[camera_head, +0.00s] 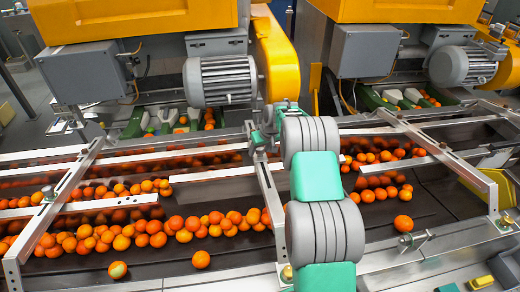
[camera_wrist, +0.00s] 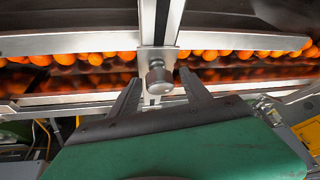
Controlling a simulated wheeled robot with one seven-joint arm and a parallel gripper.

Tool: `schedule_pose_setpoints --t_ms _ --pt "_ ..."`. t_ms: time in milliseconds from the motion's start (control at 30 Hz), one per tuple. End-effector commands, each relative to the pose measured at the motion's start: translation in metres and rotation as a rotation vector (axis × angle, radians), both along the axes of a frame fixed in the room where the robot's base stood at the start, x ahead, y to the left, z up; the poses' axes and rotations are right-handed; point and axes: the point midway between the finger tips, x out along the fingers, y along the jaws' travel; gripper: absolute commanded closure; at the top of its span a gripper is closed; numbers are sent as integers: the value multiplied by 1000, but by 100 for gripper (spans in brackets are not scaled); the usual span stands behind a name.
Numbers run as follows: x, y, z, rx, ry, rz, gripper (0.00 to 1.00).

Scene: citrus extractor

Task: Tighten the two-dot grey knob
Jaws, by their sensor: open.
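A grey cylindrical knob (camera_wrist: 156,75) sits on a metal bracket below an upright metal post in the wrist view. Its dots are too small to make out. My gripper (camera_wrist: 161,80) is open, with one finger on each side of the knob in the picture. A gap shows between each finger and the knob, and I cannot tell how far the fingertips are from it in depth. In the head view my grey and green arm reaches to the middle crossbar of the conveyor, and the knob cannot be made out there.
Oranges (camera_head: 150,232) lie in rows on the dark conveyor belt (camera_head: 60,266). Metal rails (camera_head: 80,203) and slanted crossbars (camera_head: 60,200) frame it. Grey motors (camera_head: 228,80) and yellow machine housings (camera_head: 135,15) stand behind. Another small knob (camera_head: 405,240) is on the front rail at right.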

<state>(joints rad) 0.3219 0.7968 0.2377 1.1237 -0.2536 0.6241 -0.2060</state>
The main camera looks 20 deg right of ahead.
Motion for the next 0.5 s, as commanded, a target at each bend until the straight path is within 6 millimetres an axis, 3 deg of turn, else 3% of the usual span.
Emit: schedule_pose_setpoints --t_ms 500 --pt "0 0 0 0 1 0 85"
